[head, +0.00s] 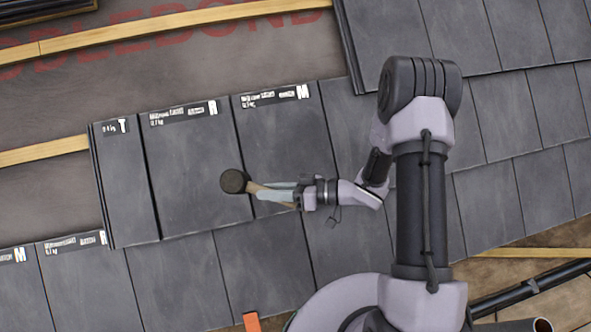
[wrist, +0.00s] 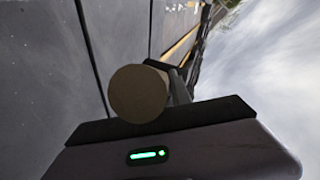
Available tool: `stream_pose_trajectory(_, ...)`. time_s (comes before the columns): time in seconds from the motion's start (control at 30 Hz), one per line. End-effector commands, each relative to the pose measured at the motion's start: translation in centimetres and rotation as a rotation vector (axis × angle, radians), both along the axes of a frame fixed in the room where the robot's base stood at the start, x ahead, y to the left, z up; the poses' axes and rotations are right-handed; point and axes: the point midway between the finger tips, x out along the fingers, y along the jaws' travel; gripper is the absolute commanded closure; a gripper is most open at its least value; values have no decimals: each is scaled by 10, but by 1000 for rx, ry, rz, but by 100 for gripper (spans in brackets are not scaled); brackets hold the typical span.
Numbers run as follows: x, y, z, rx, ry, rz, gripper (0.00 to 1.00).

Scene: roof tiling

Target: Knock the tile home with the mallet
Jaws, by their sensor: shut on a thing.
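My gripper (head: 273,191) is shut on the wooden handle of a mallet. The mallet's round black head (head: 233,181) is left of the fingers, over the slate-grey tile labelled R (head: 190,150). I cannot tell whether the head touches that tile. A narrow tile labelled T (head: 124,190) lies to its left, and a tile labelled M (head: 283,135) to its right, partly under my gripper. In the wrist view, a tan round end, seemingly of the mallet handle (wrist: 138,94), stands above my gripper's dark edge, with dark parts behind it.
Rows of laid grey tiles (head: 510,110) cover the right and lower roof. Bare underlay (head: 190,55) with red lettering and wooden battens (head: 200,17) shows at upper left. An orange piece (head: 252,321) is at the bottom edge. A dark pipe (head: 525,288) runs at lower right.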

Motion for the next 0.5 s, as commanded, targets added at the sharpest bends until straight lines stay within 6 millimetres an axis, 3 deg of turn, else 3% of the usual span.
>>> stream_pose_trajectory(0.17, -6, 10, -9, 1, -5, 32, 100)
stream_pose_trajectory(0.5, 16, 16, -51, 1, -5, 31, 100)
